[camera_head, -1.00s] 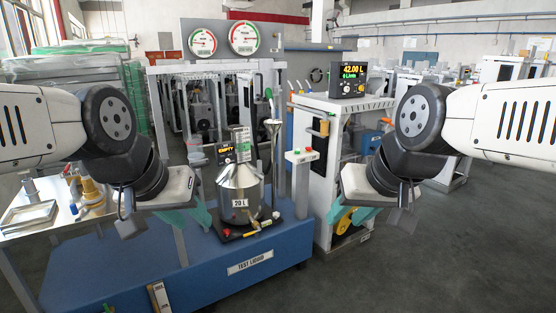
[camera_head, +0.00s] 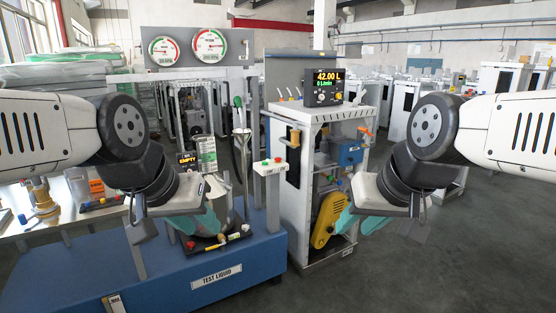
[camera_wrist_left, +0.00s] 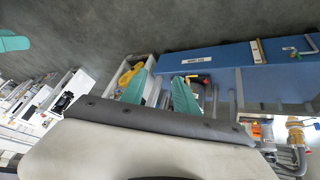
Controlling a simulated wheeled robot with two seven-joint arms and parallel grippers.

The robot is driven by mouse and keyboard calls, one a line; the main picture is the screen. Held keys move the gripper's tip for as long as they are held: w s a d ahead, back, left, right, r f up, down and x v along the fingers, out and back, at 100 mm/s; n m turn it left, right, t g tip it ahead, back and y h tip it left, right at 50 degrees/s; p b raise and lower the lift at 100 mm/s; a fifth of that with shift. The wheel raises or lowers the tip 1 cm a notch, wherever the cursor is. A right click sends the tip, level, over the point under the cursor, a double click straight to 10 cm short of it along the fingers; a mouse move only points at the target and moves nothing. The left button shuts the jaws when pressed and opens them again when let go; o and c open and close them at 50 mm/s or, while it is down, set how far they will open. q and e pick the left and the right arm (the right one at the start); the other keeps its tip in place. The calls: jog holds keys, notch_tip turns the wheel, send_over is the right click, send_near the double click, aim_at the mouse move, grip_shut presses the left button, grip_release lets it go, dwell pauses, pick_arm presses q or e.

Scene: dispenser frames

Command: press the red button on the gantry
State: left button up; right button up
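The red button (camera_head: 279,160) is small and sits beside a green button (camera_head: 265,162) on a white box (camera_head: 271,168). The box tops a grey post in front of the gantry (camera_head: 258,92). My left gripper (camera_head: 196,224) is lower and to the left of the box, apart from it, in front of the metal vessel, which it partly hides. Its two teal fingers stand apart with nothing between them in the left wrist view (camera_wrist_left: 160,92). My right gripper (camera_head: 358,224) is lower and to the right of the box, its teal fingers apart and empty, partly hidden by its wrist.
A blue base (camera_head: 262,262) marked TEST LIQUID spans the front left. A white cabinet (camera_head: 297,190) with a display (camera_head: 325,87) reading 42.00 L stands right of the box. A yellow part (camera_head: 326,222) shows low in it. Open grey floor (camera_head: 450,260) lies at the right.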

pick_arm(q)
jog(key=shift+c, duration=0.5)
grip_shut()
dwell(1.1)
